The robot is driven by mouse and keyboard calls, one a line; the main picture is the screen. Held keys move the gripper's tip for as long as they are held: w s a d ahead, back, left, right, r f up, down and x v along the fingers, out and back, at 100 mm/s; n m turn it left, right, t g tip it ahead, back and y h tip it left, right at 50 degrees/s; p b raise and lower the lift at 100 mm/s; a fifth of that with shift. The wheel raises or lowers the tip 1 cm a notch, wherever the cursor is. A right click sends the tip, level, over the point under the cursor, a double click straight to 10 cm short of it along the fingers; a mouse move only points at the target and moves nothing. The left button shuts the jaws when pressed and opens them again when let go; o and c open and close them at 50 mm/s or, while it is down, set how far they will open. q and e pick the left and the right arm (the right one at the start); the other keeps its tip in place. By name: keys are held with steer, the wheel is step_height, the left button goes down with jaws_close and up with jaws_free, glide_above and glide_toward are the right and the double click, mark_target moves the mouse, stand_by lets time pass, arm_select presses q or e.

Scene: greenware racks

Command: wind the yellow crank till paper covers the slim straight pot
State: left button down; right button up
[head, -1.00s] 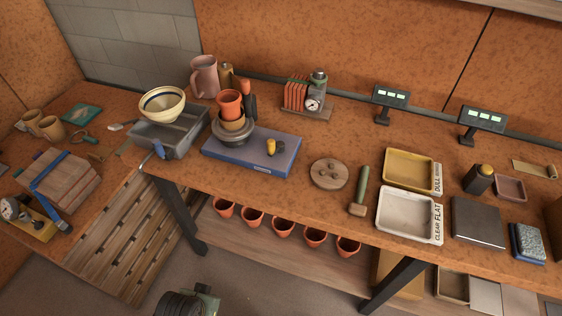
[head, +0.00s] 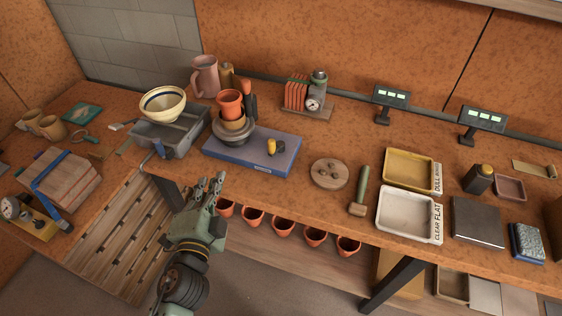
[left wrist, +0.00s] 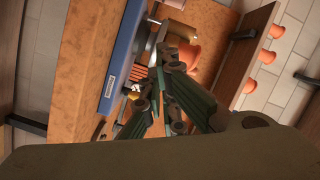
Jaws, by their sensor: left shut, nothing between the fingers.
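No paper shows over the stack. My left gripper (head: 213,183) is shut and empty, in front of the bench edge, apart from the slab. It shows in the left wrist view (left wrist: 159,72). My right gripper is out of view.
A bowl (head: 162,104) sits on a grey tub (head: 184,139) left of the slab. A round wooden disc (head: 329,174) and a green-handled mallet (head: 361,190) lie to the right. Bare bench lies before the slab.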

arm_select(q)
steer(key=s+d+f+m+g+h, duration=0.1)
steer(key=d+f+m+g+h, duration=0.1)
steer(key=d+m+h, duration=0.9)
steer(key=shift+y, duration=0.9)
steer(key=x, duration=0.3)
steer(key=s+d+x, duration=0.1)
steer(key=x, duration=0.3)
steer(key=d+p+x, duration=0.1)
steer(key=x, duration=0.3)
steer(key=shift+s+d+f, duration=0.1)
steer(key=shift+s+d, duration=0.05)
steer(key=w+a, duration=0.2)
steer(key=shift+a, duration=0.35)
steer(key=shift+w+a+f, duration=0.1)
steer(key=shift+w+a, duration=0.15)
steer(key=shift+a+m+g+h, duration=0.7)
steer(key=shift+m+h, duration=0.3)
steer(key=shift+m, duration=0.1)
